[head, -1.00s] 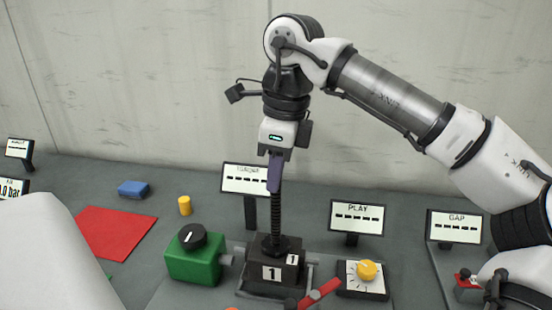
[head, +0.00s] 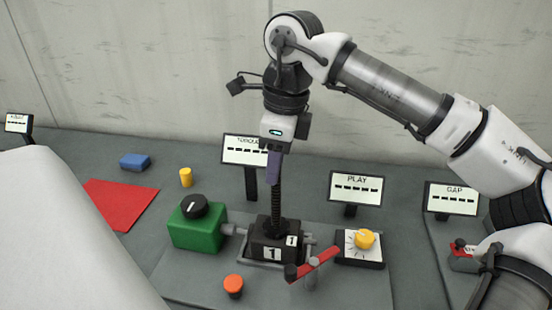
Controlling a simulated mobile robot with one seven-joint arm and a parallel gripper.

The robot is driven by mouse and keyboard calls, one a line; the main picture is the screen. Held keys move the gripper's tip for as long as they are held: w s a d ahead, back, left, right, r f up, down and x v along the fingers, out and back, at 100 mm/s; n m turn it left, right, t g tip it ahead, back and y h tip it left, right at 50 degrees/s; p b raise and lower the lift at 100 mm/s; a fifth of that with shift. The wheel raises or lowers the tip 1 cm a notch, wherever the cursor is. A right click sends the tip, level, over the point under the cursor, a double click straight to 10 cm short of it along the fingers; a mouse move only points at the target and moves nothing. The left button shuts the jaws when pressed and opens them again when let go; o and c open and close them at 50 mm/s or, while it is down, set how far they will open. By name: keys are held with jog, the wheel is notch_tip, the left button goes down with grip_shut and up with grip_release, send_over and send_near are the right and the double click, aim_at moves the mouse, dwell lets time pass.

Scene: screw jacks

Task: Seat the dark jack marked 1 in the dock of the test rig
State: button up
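The dark jack marked 1 (head: 272,253) stands upright at the dock of the test rig (head: 190,289), with grey rails (head: 308,256) around its base. I cannot tell whether it sits fully down. Its thin threaded spindle (head: 276,196) rises from a ribbed collar. My gripper (head: 274,180) points straight down over the spindle, and its purple finger hides the spindle's upper end. I see the fingers edge-on, so I cannot tell whether they are open or closed on it. A red lever (head: 316,264) lies in front of the jack's right side.
A green box (head: 197,231) with a black knob stands left of the jack, its shaft towards it. An orange button (head: 233,284) is in front, a yellow dial (head: 364,239) to the right. TORQUE (head: 246,149), PLAY (head: 355,187) and GAP (head: 450,198) signs stand behind.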

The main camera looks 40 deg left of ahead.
notch_tip(320, 180, up, 12)
jog(key=d, duration=0.1)
jog(key=shift+w+d+b, duration=0.15)
jog(key=shift+w+b, duration=0.2)
jog(key=shift+w, duration=0.1)
dwell(0.7)
